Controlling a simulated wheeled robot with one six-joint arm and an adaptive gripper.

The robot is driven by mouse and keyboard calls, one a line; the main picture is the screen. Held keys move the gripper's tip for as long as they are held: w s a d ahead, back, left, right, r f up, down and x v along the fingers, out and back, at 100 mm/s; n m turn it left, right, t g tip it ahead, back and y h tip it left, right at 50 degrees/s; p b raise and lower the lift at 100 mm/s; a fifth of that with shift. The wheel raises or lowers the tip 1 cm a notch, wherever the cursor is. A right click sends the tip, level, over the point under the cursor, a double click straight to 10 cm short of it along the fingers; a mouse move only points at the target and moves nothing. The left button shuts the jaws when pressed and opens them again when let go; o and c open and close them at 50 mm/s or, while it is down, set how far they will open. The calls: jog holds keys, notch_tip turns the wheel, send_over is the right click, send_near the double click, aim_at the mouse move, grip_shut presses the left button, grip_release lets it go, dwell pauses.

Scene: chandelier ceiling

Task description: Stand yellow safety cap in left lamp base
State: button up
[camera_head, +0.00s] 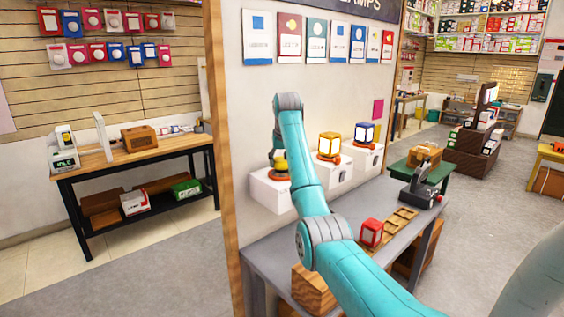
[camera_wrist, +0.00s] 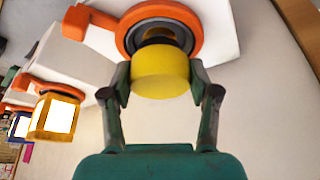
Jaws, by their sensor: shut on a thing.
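The yellow safety cap (camera_wrist: 160,76) is between the two fingers of my gripper (camera_wrist: 160,88), which is shut on it. In the wrist view the cap lies against or just in front of the dark socket of the left lamp base (camera_wrist: 128,40), an orange ring with an arm on a white block. I cannot tell how deep the cap sits. In the head view the orange left lamp base (camera_head: 281,178) shows partly behind my arm, with a bit of the yellow cap (camera_head: 281,162) above it. My gripper is mostly hidden there.
Two more orange bases to the right hold a yellow-framed lamp (camera_head: 329,144) and a blue-framed lamp (camera_head: 364,132) on white blocks on the wall. Below, a grey bench (camera_head: 272,252) carries a red lamp (camera_head: 370,232), a wooden tray (camera_head: 402,218) and a dark device (camera_head: 420,190).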

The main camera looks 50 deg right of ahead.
jog(key=shift+f, duration=0.8)
dwell(0.5)
jog(key=o, duration=1.1)
jog(key=v, duration=0.7)
jog(key=shift+s+a+r, duration=0.1)
jog(key=shift+r, duration=0.1)
